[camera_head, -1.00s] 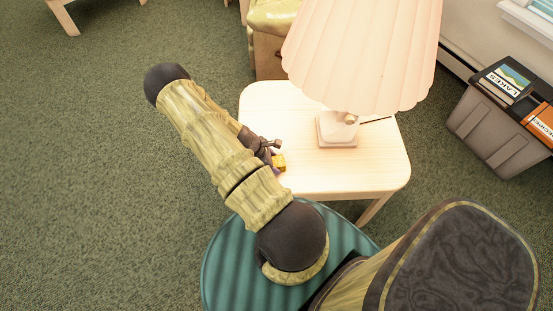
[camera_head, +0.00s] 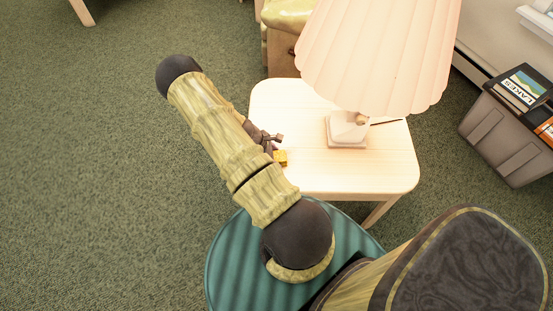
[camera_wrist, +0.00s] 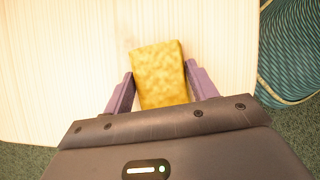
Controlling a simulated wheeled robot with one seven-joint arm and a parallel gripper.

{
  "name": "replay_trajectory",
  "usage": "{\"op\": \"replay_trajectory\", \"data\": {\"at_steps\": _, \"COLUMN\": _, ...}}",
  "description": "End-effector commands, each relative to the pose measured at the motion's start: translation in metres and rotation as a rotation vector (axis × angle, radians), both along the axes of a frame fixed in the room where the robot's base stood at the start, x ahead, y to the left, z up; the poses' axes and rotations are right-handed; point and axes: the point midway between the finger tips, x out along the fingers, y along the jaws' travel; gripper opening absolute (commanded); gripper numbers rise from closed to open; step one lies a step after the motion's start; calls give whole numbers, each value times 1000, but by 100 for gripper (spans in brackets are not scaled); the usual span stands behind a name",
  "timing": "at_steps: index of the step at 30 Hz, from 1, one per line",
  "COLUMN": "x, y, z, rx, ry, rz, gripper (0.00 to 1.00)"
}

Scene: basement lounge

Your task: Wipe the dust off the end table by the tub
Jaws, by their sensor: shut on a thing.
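The end table (camera_head: 285,100) is pale wood with rounded corners; its top also fills most of the wrist view (camera_wrist: 60,60). No dust can be made out on it. My gripper (camera_head: 274,149) is low over the table's left front part. It is shut on a yellow sponge (camera_head: 281,158). In the wrist view, the purple fingers of my gripper (camera_wrist: 160,78) flank the sponge (camera_wrist: 160,70) over the tabletop. Whether the sponge touches the wood I cannot tell. The tub (camera_head: 503,132), a grey bin, stands on the floor to the right of the table.
A lamp (camera_head: 378,55) with a wide pleated shade stands on the table's back right part and overhangs it. Books (camera_head: 522,88) lie in the tub. A yellow-green seat (camera_head: 288,18) is behind the table.

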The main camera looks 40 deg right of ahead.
Motion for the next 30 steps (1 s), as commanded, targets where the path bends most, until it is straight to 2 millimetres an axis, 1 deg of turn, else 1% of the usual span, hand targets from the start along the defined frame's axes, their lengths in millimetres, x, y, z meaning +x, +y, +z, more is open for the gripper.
{"op": "replay_trajectory", "data": {"at_steps": 1, "x": 3, "y": 0, "z": -1, "rx": 2, "ry": -4, "rz": 2, "gripper": 32}}
{"op": "replay_trajectory", "data": {"at_steps": 11, "x": 3, "y": -1, "z": -1, "rx": 3, "ry": -5, "rz": 3, "gripper": 32}}
{"op": "replay_trajectory", "data": {"at_steps": 24, "x": -5, "y": -30, "z": 1, "rx": 1, "ry": -4, "rz": -1, "gripper": 32}}
{"op": "replay_trajectory", "data": {"at_steps": 30, "x": -5, "y": -32, "z": 1, "rx": 1, "ry": -3, "rz": 2, "gripper": 32}}
